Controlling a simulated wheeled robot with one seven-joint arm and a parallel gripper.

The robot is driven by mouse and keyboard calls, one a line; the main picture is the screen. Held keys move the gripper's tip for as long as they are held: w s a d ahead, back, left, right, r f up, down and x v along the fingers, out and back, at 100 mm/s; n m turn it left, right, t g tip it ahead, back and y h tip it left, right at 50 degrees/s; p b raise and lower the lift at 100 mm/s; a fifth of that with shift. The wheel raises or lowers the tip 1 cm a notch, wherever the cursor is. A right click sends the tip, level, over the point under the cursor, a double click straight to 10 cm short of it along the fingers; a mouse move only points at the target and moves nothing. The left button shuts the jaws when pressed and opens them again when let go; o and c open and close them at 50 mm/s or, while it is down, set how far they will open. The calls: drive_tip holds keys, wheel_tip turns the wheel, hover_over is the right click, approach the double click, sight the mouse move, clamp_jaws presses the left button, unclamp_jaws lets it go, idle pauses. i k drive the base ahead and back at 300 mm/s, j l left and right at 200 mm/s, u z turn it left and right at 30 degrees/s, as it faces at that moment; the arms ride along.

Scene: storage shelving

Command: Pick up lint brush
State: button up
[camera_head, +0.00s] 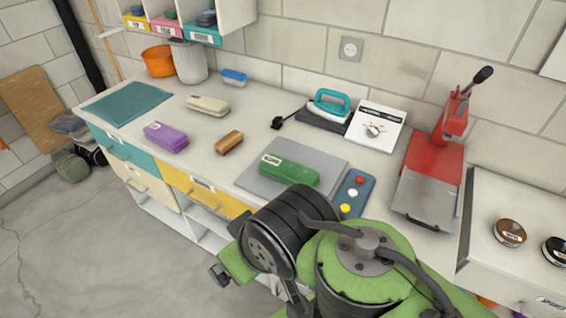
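I cannot tell for sure which thing is the lint brush. Several small oblong items lie on the counter: a brown one (229,142) near the front edge, a blue one with a pale underside (233,77) at the back, a purple one (166,136) at the left front, and a beige one (208,105) behind it. A green one with a label (289,170) lies on a grey mat (326,155). My arm is low in front of the counter. What seems to be the end of my gripper (220,274) shows below the front edge, mostly hidden by my arm, apart from all these items.
The counter (200,168) has bare room around the small items. An iron (329,106), a white box with a dial (375,126), a blue panel with buttons (355,194) and a red press (437,155) stand to the right. An orange pot (158,61) is at the back left.

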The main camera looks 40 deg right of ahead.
sight(223, 147)
drive_tip(key=j+z, duration=0.15)
drive_tip(key=j, duration=0.25)
drive_tip(key=i+j+z, duration=0.2)
drive_tip(key=j, duration=0.2)
drive_tip(key=i+j+z, duration=0.35)
drive_tip(key=j, duration=0.3)
drive_tip(key=i+j+z, duration=0.2)
drive_tip(key=j, duration=0.15)
drive_tip(key=j+z, duration=0.2)
drive_tip(key=j, duration=0.15)
drive_tip(key=i+j+z, duration=0.35)
drive_tip(key=i, duration=0.15)
drive_tip(key=i+j+z, duration=0.35)
drive_tip(key=i, duration=0.15)
drive_tip(key=i+z, duration=0.1)
drive_tip(key=i, duration=0.05)
